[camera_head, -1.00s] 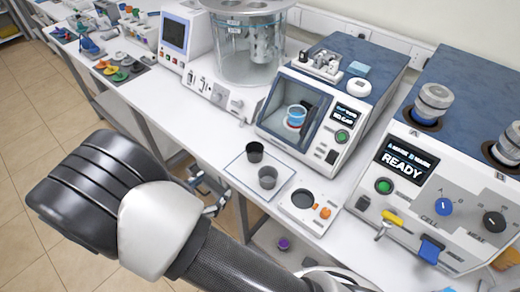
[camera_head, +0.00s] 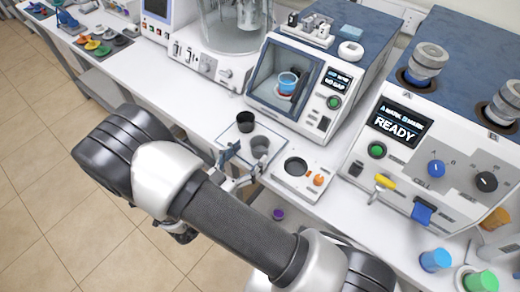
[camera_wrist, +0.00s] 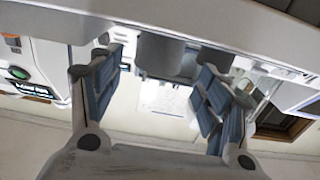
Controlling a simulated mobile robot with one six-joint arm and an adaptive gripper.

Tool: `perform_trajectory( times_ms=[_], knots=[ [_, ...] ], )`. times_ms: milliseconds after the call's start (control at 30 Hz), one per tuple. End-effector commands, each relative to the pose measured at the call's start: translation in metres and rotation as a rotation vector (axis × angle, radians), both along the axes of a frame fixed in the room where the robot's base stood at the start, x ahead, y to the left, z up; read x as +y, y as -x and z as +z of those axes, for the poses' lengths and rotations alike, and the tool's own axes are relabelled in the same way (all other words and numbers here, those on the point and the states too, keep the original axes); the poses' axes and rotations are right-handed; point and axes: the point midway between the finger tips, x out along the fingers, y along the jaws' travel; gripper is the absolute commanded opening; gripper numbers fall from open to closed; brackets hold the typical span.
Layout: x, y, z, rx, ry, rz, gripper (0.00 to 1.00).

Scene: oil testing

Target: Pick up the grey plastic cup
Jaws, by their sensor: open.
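The grey plastic cup (camera_head: 260,146) stands upright on a white square mat (camera_head: 231,133) at the front of the bench. A darker, near-black cup (camera_head: 246,121) stands just behind it on the same mat. My gripper (camera_head: 242,164) is open and empty at the bench's front edge, close in front of the grey cup. In the wrist view the blue-padded fingers (camera_wrist: 158,88) are spread apart. The grey cup (camera_wrist: 158,54) appears beyond them, between the fingers in the picture, with the darker cup (camera_wrist: 189,63) partly behind it. I cannot see any finger touching it.
A white device with a round dark well (camera_head: 295,167) sits just right of the mat. Behind is an open-fronted tester (camera_head: 300,85) with a blue cup (camera_head: 288,82) inside. A larger machine (camera_head: 420,150) reading READY stands to the right. Blue and green cups (camera_head: 435,260) are at lower right.

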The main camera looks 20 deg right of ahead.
Motion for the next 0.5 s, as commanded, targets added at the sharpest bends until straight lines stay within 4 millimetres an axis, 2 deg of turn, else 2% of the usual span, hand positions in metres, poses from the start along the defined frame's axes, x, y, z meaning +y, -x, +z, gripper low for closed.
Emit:
perform_trajectory(
  times_ms=[167, 400, 500],
  knots=[
    [-0.01, -0.006, -0.001, 0.001, 0.001, -0.001, 0.7],
    [-0.04, -0.025, -0.003, 0.0, 0.0, -0.003, 0.7],
    [-0.047, -0.03, -0.002, 0.0, 0.0, -0.001, 0.7]
  ],
)
